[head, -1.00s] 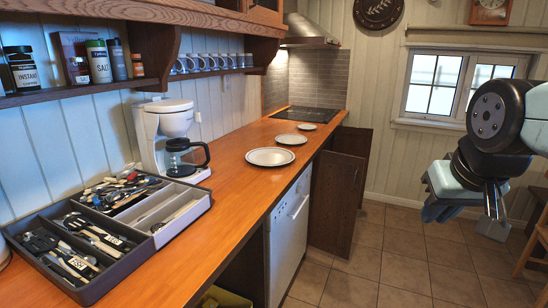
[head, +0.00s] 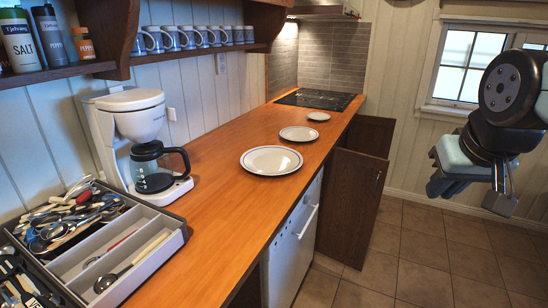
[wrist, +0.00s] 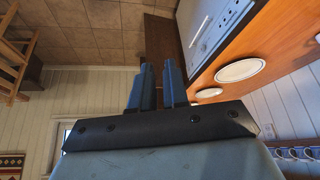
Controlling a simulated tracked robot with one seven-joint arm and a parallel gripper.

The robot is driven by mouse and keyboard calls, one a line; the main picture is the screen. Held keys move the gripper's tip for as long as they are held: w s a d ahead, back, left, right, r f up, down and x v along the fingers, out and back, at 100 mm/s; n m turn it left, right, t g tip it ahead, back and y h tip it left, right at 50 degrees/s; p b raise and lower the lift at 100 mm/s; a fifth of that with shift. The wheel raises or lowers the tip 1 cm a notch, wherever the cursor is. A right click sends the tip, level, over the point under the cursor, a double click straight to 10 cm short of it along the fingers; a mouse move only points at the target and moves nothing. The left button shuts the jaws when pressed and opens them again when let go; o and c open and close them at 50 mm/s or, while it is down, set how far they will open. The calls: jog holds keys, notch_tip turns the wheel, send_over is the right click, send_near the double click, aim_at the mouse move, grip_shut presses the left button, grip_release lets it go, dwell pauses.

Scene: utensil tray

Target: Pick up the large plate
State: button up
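The large plate (head: 271,160) is white with a dark rim line and lies flat on the wooden counter, nearest of three plates in the head view. It also shows in the wrist view (wrist: 240,71). A medium plate (head: 299,134) and a small plate (head: 319,116) lie behind it in a row. My gripper (head: 471,198) hangs over the floor to the right of the counter, well apart from the plates. In the wrist view its two fingers (wrist: 158,85) stand apart with an empty gap between them.
A coffee maker (head: 139,140) stands left of the large plate. A utensil tray (head: 150,245) is at the front left. An open cabinet door (head: 350,205) juts out below the counter. Mugs (head: 200,37) line a shelf above. The counter around the plates is clear.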

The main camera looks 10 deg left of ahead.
jog(key=shift+w, duration=0.5)
